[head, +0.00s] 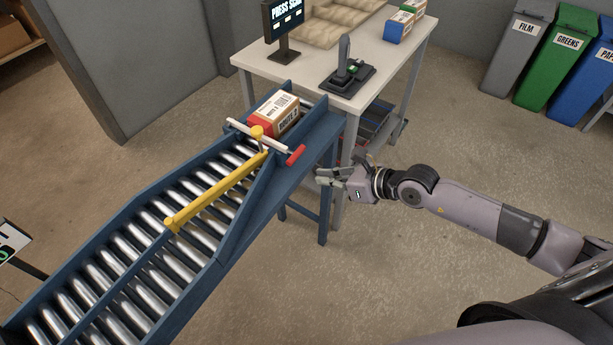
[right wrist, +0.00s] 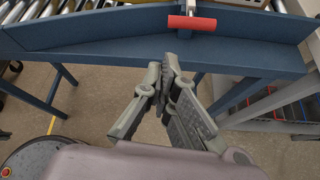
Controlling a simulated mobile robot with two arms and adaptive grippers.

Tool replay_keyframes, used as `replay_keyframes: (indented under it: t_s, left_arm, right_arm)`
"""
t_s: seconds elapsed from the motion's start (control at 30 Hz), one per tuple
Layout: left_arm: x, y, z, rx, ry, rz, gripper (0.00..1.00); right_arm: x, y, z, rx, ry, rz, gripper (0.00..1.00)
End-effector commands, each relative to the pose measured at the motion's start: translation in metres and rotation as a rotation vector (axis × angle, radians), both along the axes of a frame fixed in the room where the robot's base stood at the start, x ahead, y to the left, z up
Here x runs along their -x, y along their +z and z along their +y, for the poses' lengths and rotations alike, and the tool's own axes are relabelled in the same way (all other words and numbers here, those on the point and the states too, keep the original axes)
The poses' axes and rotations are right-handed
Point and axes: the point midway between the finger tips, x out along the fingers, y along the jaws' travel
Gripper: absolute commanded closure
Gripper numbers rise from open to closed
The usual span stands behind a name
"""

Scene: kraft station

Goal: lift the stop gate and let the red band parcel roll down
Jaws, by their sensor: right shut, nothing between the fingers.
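The red band parcel (head: 273,116), a brown box with a red band and white label, sits at the top of the blue roller conveyor (head: 230,238). The stop gate (head: 248,134), a pale bar with a red handle (head: 295,155), lies across the conveyor just in front of the parcel. The red handle also shows in the right wrist view (right wrist: 192,23), sticking out over the blue side rail. My right gripper (head: 319,177) is shut and empty, to the right of the handle and apart from it, outside the rail. My left gripper is not in view.
A yellow bar (head: 216,190) runs diagonally above the rollers below the gate. A white table (head: 304,80) with a lever device (head: 346,72) and a screen (head: 284,22) stands behind. Bins (head: 558,58) stand far right. Open floor lies right of the conveyor.

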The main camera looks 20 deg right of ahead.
Motion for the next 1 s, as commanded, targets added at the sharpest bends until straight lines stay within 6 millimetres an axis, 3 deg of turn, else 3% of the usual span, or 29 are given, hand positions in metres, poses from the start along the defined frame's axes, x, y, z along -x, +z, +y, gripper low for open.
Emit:
replay_keyframes:
  t_s: [0.5,1.0]
  left_arm:
    - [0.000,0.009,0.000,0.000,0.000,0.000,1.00]
    - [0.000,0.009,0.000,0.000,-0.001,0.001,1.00]
  right_arm:
    - [-0.055,-0.041,0.046,-0.003,-0.002,0.001,1.00]
    - [-0.063,-0.048,0.053,-0.001,-0.001,0.001,1.00]
